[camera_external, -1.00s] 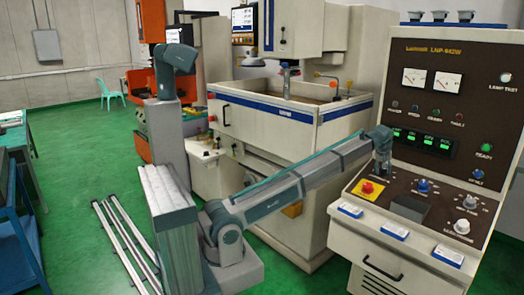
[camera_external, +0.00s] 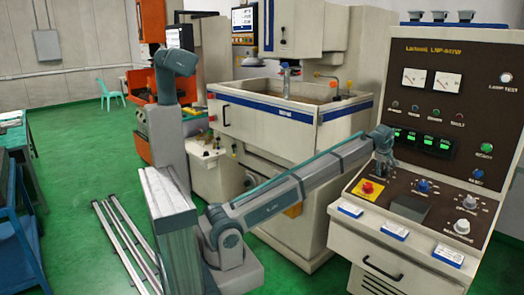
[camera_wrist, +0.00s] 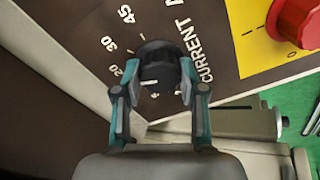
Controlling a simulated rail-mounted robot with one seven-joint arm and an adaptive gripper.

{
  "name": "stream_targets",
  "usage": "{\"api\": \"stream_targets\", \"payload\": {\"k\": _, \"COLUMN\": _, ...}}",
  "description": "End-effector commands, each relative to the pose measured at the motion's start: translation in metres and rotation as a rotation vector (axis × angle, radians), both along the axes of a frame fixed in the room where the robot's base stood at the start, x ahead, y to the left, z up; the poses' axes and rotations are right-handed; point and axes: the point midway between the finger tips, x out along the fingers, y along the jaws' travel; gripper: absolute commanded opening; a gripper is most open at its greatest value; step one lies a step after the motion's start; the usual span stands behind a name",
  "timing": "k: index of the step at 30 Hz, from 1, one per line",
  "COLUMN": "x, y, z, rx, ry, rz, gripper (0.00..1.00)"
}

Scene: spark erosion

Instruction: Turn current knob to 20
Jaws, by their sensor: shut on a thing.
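The current knob (camera_wrist: 158,66) is black and round, with a white mark on its lower left face. It sits on the dark panel beside the printed word CURRENT. The numbers 20, 30 and 45 are printed to its left and upper left. The white mark lies below and right of the printed 20; its exact reading is unclear. My gripper (camera_wrist: 159,88) has one finger on each side of the knob and is shut on it. In the external view my gripper (camera_external: 384,160) is at the panel's left side and hides the knob.
A red emergency button (camera_wrist: 298,20) on a yellow plate is to the right in the wrist view. In the external view, a blue knob (camera_external: 423,186) and a pale knob (camera_external: 466,227) are on the console's sloped panel, right of my gripper.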

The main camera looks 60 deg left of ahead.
Motion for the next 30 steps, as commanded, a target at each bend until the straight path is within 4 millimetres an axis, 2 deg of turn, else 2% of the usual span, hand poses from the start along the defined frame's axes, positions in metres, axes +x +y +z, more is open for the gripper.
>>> {"api": "stream_targets", "payload": {"k": 9, "x": 0.0, "y": 0.001, "z": 0.0, "rx": 0.001, "ry": -0.002, "rz": 0.001, "gripper": 0.06}}
{"api": "stream_targets", "payload": {"k": 10, "x": 0.0, "y": 0.001, "z": 0.0, "rx": 0.001, "ry": -0.002, "rz": 0.001, "gripper": 0.46}}
{"api": "stream_targets", "payload": {"k": 14, "x": 0.0, "y": 0.0, "z": 0.0, "rx": 0.001, "ry": -0.001, "rz": 0.0, "gripper": 0.66}}
{"api": "stream_targets", "payload": {"k": 24, "x": 0.0, "y": 0.0, "z": 0.002, "rx": 0.0, "ry": 0.0, "rz": 0.0, "gripper": 0.66}}
{"api": "stream_targets", "payload": {"k": 30, "x": -0.007, "y": -0.002, "z": 0.019, "rx": 0.001, "ry": -0.001, "rz": 0.0, "gripper": 0.66}}
